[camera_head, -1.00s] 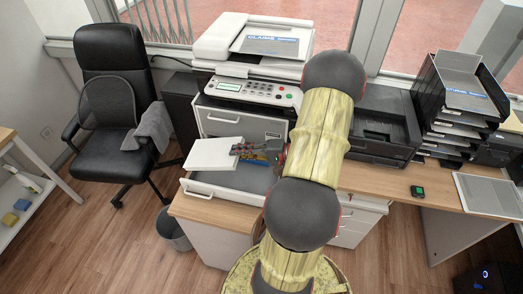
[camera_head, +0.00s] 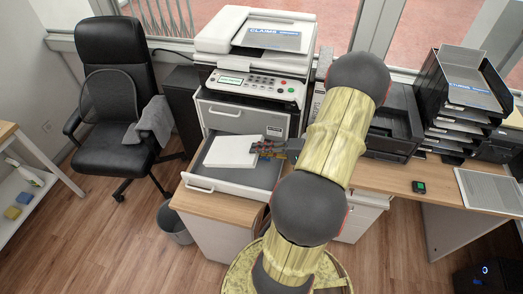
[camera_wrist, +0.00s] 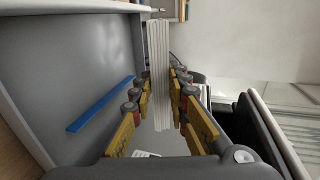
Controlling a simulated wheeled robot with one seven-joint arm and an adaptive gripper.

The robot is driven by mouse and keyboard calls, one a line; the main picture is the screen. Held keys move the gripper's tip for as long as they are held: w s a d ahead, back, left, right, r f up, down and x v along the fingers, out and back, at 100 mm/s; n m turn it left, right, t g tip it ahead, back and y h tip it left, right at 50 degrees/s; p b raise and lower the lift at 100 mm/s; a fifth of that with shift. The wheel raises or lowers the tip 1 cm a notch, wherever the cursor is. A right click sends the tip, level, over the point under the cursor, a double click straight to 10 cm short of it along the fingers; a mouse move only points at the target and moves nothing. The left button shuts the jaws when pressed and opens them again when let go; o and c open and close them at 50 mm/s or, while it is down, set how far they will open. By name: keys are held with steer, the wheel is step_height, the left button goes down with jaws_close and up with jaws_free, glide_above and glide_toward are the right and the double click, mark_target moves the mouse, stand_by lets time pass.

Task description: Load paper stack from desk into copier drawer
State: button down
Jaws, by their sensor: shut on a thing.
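The white paper stack (camera_head: 233,151) is over the open copier drawer (camera_head: 200,184), within its outline in the head view. My gripper (camera_head: 268,148) is shut on the stack's right edge. In the wrist view the stack (camera_wrist: 159,75) shows edge-on between the yellow finger pads of my gripper (camera_wrist: 158,112). The grey drawer floor (camera_wrist: 75,65) lies beside it, with a blue strip (camera_wrist: 100,104) on it. I cannot tell whether the stack touches the drawer floor. The copier (camera_head: 250,85) stands behind the drawer.
A black printer (camera_head: 395,120) and a black tray tower (camera_head: 465,95) stand on the desk to the right. A small black device (camera_head: 419,187) lies on the desk. A black office chair (camera_head: 115,100) and a waste bin (camera_head: 172,222) are at the left.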

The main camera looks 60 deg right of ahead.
steer(key=shift+w+a+f+b, duration=0.15)
steer(key=shift+w+f+b, duration=0.45)
steer(key=shift+f+b, duration=0.7)
steer(key=shift+w+a+f+b, duration=0.2)
steer(key=shift+w+f+b, duration=0.55)
steer(key=shift+f, duration=1.05)
steer(key=shift+w+a+f+b, duration=0.15)
steer(key=shift+w+f+b, duration=0.3)
steer(key=shift+f+b, duration=0.9)
steer(key=shift+f, duration=0.2)
steer(key=c, duration=1.6)
jaws_free()
steer(key=shift+c, duration=0.2)
steer(key=shift+p+v, duration=0.5)
steer(key=shift+v, duration=3.05)
